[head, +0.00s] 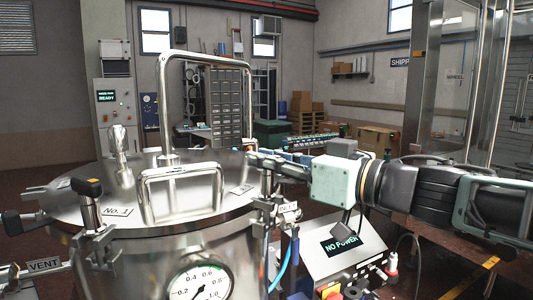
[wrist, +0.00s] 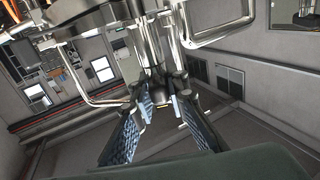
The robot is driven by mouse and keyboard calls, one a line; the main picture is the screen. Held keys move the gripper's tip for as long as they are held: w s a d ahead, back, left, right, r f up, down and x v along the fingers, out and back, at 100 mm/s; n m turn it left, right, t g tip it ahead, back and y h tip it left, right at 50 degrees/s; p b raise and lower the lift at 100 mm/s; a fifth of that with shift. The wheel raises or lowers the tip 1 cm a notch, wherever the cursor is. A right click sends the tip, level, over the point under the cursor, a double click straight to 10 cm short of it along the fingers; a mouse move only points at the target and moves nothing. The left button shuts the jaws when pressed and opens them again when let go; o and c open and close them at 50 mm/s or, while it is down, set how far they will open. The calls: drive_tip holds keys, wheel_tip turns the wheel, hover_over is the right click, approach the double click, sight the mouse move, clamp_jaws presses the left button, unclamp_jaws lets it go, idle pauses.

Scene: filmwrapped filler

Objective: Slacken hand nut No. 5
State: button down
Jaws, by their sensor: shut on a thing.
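A steel vessel lid (head: 150,196) carries swing clamps with black hand nuts around its rim. One nut at the front left (head: 88,187) stands by a tag (head: 118,211) reading No. 1. My gripper (head: 256,160) reaches in from the right to the lid's right rim, above a clamp (head: 267,208) with a small tag (head: 288,208) that I cannot read fully. In the wrist view, my gripper's two ridged fingers (wrist: 166,104) are shut on a dark hand nut (wrist: 168,87) on a steel stud. The nut is mostly hidden by the fingers in the head view.
A tall bent handle (head: 205,58) and a lower handle (head: 181,174) stand on the lid near my gripper. A pressure gauge (head: 200,285) is on the vessel's front.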

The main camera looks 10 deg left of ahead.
drive_tip(key=shift+w+f+n+g+y+b, duration=0.1)
drive_tip(key=shift+n+g+y+b, duration=0.2)
drive_tip(key=shift+n+g, duration=0.5)
drive_tip(key=shift+s+f+n+g+y+b, duration=0.1)
drive_tip(key=shift+f+n+g+y+b, duration=0.25)
drive_tip(key=shift+g, duration=0.7)
drive_tip(key=shift+w+r+n+g+y+b, duration=0.1)
drive_tip(key=shift+n+g+y, duration=0.15)
drive_tip(key=shift+n+g, duration=0.6)
drive_tip(key=shift+r+n+g+y, duration=0.15)
drive_tip(key=shift+n+g, duration=0.4)
drive_tip(key=shift+g, duration=0.45)
drive_tip(key=shift+n+g+y, duration=0.15)
drive_tip(key=shift+n+g, duration=0.4)
drive_tip(key=shift+g, duration=0.45)
drive_tip(key=shift+d+n+g+p, duration=0.1)
drive_tip(key=shift+n+g+p, duration=0.3)
drive_tip(key=shift+n+g, duration=1.35)
drive_tip(key=shift+r+n+g+h+p, duration=0.1)
drive_tip(key=shift+n+g+h+p, duration=0.55)
drive_tip(key=shift+g, duration=1.3)
drive_tip(key=shift+n+g+h, duration=1.05)
drive_tip(key=shift+n+g, duration=0.05)
drive_tip(key=shift+g, duration=0.3)
drive_tip(key=shift+n+g+h, duration=0.5)
drive_tip(key=shift+g, duration=0.1)
drive_tip(key=shift+s+n+g+h, duration=0.2)
drive_tip(key=shift+n+g+h, duration=0.5)
drive_tip(key=shift+g+h, duration=0.1)
